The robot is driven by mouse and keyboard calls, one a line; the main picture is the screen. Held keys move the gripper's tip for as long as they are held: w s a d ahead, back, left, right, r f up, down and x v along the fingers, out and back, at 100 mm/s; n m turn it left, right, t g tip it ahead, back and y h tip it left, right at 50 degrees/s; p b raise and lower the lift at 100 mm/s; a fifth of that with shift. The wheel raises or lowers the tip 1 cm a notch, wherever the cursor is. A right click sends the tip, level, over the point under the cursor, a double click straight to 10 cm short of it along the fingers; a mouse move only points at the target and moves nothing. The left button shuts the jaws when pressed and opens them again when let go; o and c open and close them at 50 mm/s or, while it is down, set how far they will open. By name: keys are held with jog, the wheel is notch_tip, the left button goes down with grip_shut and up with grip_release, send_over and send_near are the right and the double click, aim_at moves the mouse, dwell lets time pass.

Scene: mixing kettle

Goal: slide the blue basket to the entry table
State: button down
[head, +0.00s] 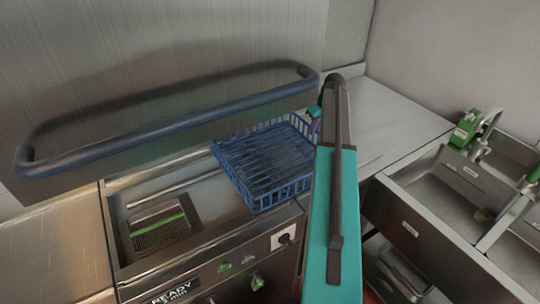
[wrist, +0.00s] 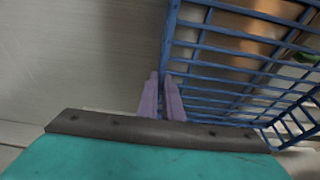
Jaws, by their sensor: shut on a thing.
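The blue wire basket (head: 262,168) sits level over the right part of the machine's open basin, with its far right side towards the metal table on the right (head: 395,112). My gripper (head: 314,122) is at the basket's right far corner, partly hidden by my teal arm. In the wrist view, the pinkish fingers of my gripper (wrist: 162,76) are shut on the side of the basket (wrist: 215,65). The basket looks empty. Another metal table (head: 50,255) adjoins the machine on the left. I cannot tell from labels which table is the entry table.
A long blue bar handle (head: 170,118) crosses above the machine on its raised hood. The basin (head: 205,200) is open, with a green-marked filter (head: 160,228) at its left. Sinks (head: 440,200) stand at the right. The right table's visible top is clear.

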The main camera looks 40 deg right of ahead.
jog(key=shift+r, duration=0.15)
jog(key=shift+d, duration=0.15)
dwell(0.5)
jog(key=shift+s+d+b, duration=0.15)
jog(key=shift+s+d, duration=0.05)
jog(key=shift+d, duration=2.65)
jog(key=shift+s+d+b, duration=0.15)
jog(key=shift+s+d, duration=0.05)
jog(key=shift+d, duration=2.7)
jog(key=shift+s+d+b, duration=0.15)
jog(key=shift+s+d, duration=0.05)
jog(key=shift+d, duration=2.65)
jog(key=c, duration=1.4)
grip_release()
jog(key=shift+o, duration=0.2)
jog(key=shift+a+r, duration=0.1)
jog(key=p+v, duration=0.2)
jog(key=v, duration=0.4)
jog(key=shift+s+r, duration=0.15)
jog(key=shift+r, duration=0.25)
